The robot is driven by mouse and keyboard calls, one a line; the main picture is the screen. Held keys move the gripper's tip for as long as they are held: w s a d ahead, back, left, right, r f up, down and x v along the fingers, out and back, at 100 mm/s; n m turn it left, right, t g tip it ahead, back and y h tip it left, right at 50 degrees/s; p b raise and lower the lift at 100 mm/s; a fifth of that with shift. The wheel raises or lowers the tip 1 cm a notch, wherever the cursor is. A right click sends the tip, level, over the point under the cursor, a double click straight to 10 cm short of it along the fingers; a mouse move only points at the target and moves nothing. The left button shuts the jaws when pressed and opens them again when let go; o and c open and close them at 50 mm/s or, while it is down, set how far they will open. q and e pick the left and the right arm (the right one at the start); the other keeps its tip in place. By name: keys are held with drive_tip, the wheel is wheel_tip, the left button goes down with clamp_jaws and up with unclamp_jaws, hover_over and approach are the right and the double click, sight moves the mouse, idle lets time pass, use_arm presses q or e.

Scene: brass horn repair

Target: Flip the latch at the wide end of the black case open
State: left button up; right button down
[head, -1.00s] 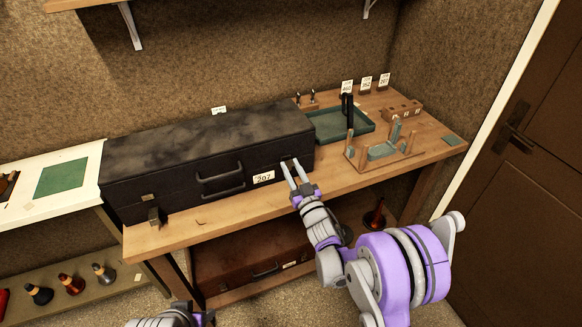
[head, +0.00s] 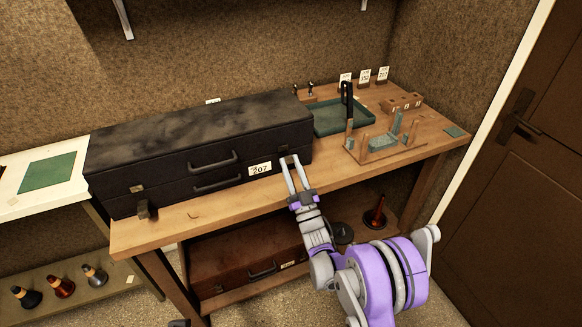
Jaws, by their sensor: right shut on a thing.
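The long black case (head: 150,160) lies on the wooden bench, with its lid down. Its front has two handles (head: 212,160), a white "207" label (head: 260,169) and a small brass-coloured plate (head: 136,189) near the left end. My right gripper (head: 290,162) is at the front face near the right end, just right of the label. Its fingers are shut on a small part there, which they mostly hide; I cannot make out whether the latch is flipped. My left gripper is out of view, apart from perhaps a dark scrap at the bottom edge.
A dark block (head: 147,210) sits at the case's front left. A green tray (head: 335,121) and a wooden stand (head: 385,148) are on the bench's right. A brown case (head: 235,262) is on the shelf below. The bench front strip is mostly clear.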

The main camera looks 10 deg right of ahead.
drive_tip(key=c, duration=0.6)
unclamp_jaws()
drive_tip(key=shift+o, duration=0.2)
drive_tip(key=b+v, duration=0.2)
drive_tip(key=v, duration=0.8)
drive_tip(key=shift+s+f, duration=0.2)
drive_tip(key=shift+s, duration=0.15)
drive_tip(key=shift+d, duration=0.1)
